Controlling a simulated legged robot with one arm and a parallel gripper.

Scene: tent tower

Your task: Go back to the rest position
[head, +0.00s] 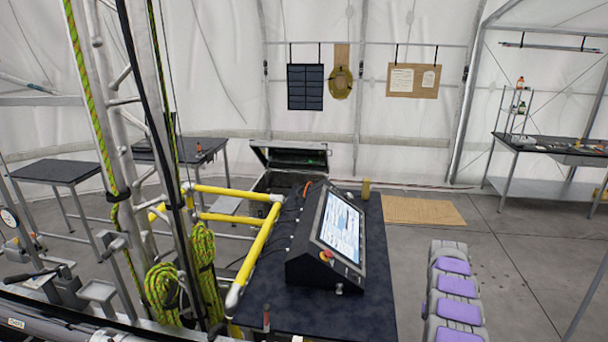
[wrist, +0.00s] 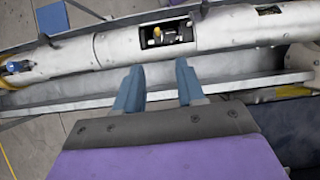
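My gripper (wrist: 158,66) shows in the wrist view, with its two blue fingers apart and nothing between them. Just beyond the fingertips lies a long whitish tube (wrist: 220,35) with a rectangular cut-out. Inside the cut-out are a small yellow part (wrist: 157,33) and other small fittings. The fingers point at the tube below the cut-out; whether they touch it I cannot tell. The tube lies along a grey metal channel (wrist: 70,94). My gripper does not show in the head view.
In the head view a dark table (head: 330,311) carries a slanted control console (head: 305,262). Yellow rails (head: 236,192), a metal tower and coiled green ropes (head: 162,285) crowd the left. An open case (head: 290,156) stands behind.

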